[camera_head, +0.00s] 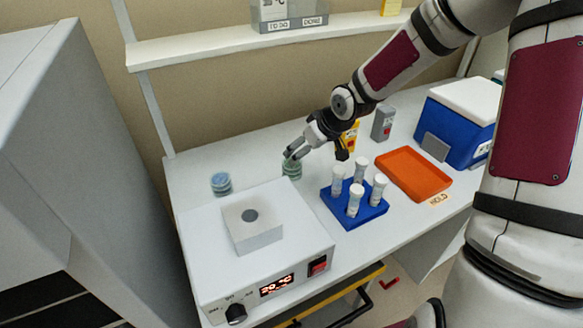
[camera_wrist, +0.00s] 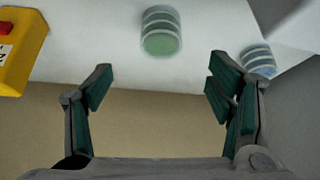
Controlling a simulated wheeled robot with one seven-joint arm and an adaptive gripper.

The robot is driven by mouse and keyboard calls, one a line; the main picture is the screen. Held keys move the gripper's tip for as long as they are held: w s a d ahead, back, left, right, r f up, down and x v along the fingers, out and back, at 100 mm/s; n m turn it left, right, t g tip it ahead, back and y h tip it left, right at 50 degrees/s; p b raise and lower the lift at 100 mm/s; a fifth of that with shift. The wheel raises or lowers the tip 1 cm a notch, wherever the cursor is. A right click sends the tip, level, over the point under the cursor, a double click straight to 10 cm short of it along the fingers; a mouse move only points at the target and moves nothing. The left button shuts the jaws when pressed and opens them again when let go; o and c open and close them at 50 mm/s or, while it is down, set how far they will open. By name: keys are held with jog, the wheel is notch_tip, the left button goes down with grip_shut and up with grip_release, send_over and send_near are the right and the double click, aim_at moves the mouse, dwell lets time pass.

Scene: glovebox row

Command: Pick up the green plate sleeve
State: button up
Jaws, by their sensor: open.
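The green plate sleeve (camera_head: 292,169) is a short clear stack of round plates with a green tint, upright on the white bench behind the heater box. In the wrist view the green plate sleeve (camera_wrist: 160,32) lies beyond the fingertips, roughly midway between them. My gripper (camera_head: 298,152) is just above and beside it in the head view, partly overlapping its top. In the wrist view my gripper (camera_wrist: 158,82) has its fingers wide apart with nothing between them. A similar blue plate sleeve (camera_head: 221,184) stands to the left, and it also shows in the wrist view (camera_wrist: 260,62).
A white heater box (camera_head: 262,250) with a display stands in front. A blue rack (camera_head: 352,207) with several capped tubes is to the right, then an orange tray (camera_head: 414,172) and a blue cooler (camera_head: 458,120). A yellow device (camera_head: 352,136) and grey box (camera_head: 383,123) stand behind.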

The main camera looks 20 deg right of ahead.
aim_at(292, 169)
jog(key=b+x, duration=0.1)
jog(key=x, duration=0.9)
jog(key=shift+w+a+f, duration=0.15)
jog(key=shift+f, duration=0.15)
jog(key=shift+c, duration=0.4)
jog(key=c, duration=1.3)
